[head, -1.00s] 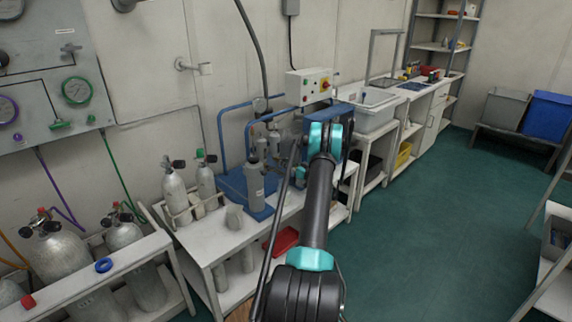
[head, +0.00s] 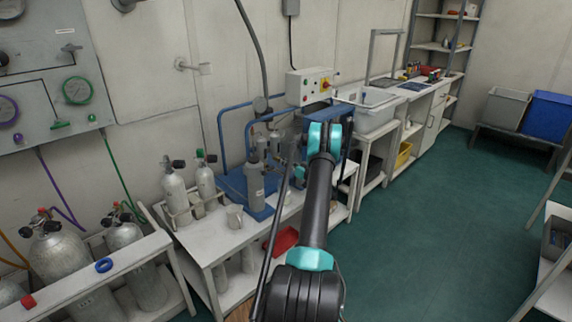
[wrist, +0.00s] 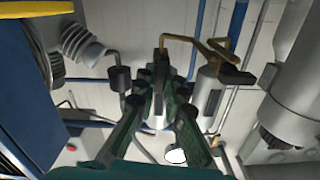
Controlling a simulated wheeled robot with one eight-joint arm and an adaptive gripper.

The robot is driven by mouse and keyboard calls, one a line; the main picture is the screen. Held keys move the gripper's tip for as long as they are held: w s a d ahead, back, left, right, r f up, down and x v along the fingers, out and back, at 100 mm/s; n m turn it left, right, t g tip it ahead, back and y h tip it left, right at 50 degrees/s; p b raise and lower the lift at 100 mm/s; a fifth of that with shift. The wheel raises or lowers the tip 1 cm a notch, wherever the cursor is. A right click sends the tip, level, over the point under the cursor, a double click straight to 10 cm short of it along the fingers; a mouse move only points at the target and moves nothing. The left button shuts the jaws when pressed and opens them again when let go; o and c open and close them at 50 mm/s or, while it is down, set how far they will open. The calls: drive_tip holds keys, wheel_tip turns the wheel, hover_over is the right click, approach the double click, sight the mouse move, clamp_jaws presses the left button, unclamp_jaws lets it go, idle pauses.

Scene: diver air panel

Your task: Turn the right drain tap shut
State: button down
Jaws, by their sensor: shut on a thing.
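A black cylindrical piece (wrist: 120,80) on a bent steel pipe is just left of the fingers. A black lever-like piece (wrist: 232,74) is to their right.
A large grey cylinder (wrist: 285,100) is close on the right of the wrist view, and a blue panel (wrist: 25,90) is close on the left. The green floor (head: 430,220) on the right is clear.

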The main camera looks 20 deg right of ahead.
drive_tip(key=shift+d+f+m, duration=0.15)
drive_tip(key=shift+m, duration=3.8)
drive_tip(key=shift+d+f+m, duration=0.1)
drive_tip(key=shift+m, duration=3.85)
drive_tip(key=c, duration=1.6)
unclamp_jaws()
drive_tip(key=shift+s, duration=0.1)
drive_tip(key=v, duration=1.1)
drive_tip(key=shift+s, duration=0.4)
